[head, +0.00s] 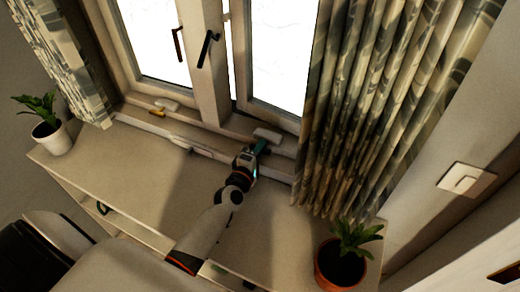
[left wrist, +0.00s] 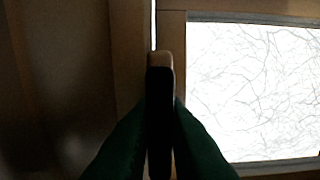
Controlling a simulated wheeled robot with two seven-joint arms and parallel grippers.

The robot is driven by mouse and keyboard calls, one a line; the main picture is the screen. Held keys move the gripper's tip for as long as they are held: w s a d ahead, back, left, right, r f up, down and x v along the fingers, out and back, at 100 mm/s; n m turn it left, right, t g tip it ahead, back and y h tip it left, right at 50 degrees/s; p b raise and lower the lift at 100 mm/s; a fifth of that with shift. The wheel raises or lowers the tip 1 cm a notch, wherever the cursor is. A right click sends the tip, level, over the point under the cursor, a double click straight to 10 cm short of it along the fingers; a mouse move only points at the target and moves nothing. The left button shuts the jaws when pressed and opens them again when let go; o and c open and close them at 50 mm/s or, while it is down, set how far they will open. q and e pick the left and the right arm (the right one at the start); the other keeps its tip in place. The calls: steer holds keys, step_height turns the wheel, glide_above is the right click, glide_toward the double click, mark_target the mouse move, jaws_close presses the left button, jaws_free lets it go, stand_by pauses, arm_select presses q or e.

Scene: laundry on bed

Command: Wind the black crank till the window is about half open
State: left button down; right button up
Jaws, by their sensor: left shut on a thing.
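The window has two panes. The right sash (head: 272,112) stands beside the centre post, with a thin bright gap between them that also shows in the left wrist view. My left gripper (head: 262,146) is at the sill below this sash, by a pale crank housing (head: 267,134). In the left wrist view its dark green fingers (left wrist: 160,130) are shut on the black crank (left wrist: 160,105), which has a pale tan end. In the head view the crank is mostly hidden by the gripper. My right gripper is not in view.
A second crank housing with a yellow-orange handle (head: 157,112) is on the sill at left. A patterned curtain (head: 365,90) hangs close at right. Potted plants (head: 341,268) (head: 52,138) stand on the cabinet.

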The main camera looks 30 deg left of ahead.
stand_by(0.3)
arm_select(q)
steer(key=c, duration=1.4)
jaws_free()
steer(key=shift+c, duration=0.2)
steer(key=s, duration=0.4)
steer(key=s+b, duration=0.1)
steer(key=s, duration=0.3)
steer(key=s+b, duration=0.1)
steer(key=s, duration=0.3)
steer(key=shift+d, duration=0.35)
